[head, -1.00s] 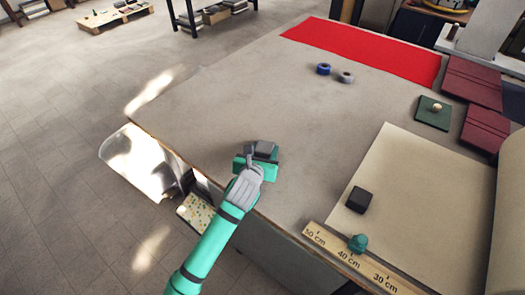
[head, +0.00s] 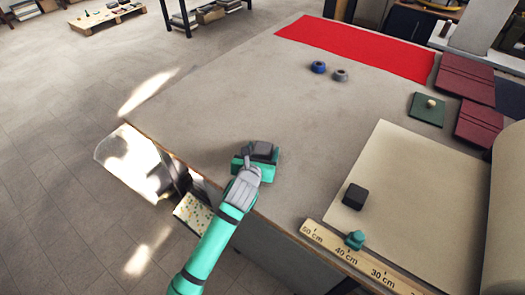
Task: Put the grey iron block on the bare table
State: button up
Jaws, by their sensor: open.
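A small dark grey block (head: 354,196), the only loose block I see, lies on the cream paper sheet (head: 420,160) near its left edge. The bare grey table (head: 220,110) spreads to the left of and beyond the sheet. My gripper (head: 259,157) is over the table's near-left part, left of the block and well apart from it. It is open. Its fingertips are hidden behind the teal and grey hand, and I see nothing held.
A wooden ruler (head: 345,255) with a teal knob (head: 355,240) lies along the near edge. Blue (head: 318,67) and grey (head: 340,75) rings, a red cloth (head: 355,47), a green square with a knob (head: 427,109) and maroon books (head: 464,75) lie farther back. The middle is clear.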

jog(key=shift+r, duration=0.15)
jog(key=shift+s+a+r, duration=0.15)
jog(key=shift+s, duration=0.1)
jog(key=v, duration=1.1)
jog(key=shift+s, duration=0.2)
